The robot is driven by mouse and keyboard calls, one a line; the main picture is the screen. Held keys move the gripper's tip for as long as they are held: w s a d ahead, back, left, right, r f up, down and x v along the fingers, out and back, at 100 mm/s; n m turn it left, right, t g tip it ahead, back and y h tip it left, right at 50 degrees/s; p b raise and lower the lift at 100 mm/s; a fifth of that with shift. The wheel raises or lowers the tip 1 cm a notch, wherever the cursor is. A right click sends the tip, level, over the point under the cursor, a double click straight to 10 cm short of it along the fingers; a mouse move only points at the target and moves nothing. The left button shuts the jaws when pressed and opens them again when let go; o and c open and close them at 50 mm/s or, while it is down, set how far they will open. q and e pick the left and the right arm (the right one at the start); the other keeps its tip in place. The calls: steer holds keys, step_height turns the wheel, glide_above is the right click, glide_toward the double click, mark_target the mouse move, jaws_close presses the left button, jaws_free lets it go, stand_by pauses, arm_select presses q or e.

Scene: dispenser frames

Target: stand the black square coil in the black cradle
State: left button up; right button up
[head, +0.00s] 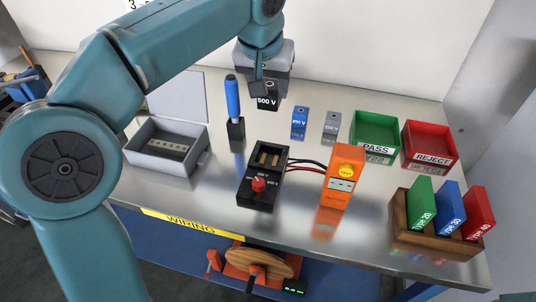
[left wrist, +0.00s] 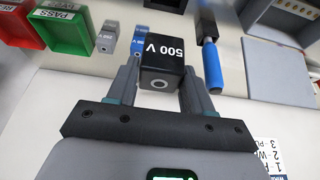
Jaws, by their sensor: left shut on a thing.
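The black square coil (head: 267,104), marked 500 V, is at the back middle of the bench in the head view. My left gripper (head: 264,86) is over it, shut on it. In the left wrist view the coil (left wrist: 161,65) sits between the two fingers of the left gripper (left wrist: 160,78). Its height above the bench is hard to tell. The black cradle (head: 256,196), a box with gold contacts in an open recess and a red knob, stands in front of the coil, apart from it. No coil shows in the recess. My right gripper is out of view.
An orange meter (head: 343,178) is wired to the cradle. Green (head: 375,132) and red (head: 429,145) trays are at right.

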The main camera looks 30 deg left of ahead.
arm_select(q)
step_height(320, 180, down, 17)
steer(key=b, duration=0.3)
steer(key=shift+a+f, duration=0.1)
steer(key=shift+f, duration=0.1)
steer(key=shift+r, duration=0.1)
steer(key=shift+b, duration=0.3)
steer(key=shift+f, duration=0.3)
steer(key=o, duration=1.1)
steer(key=shift+r, duration=0.1)
steer(key=shift+o, duration=0.2)
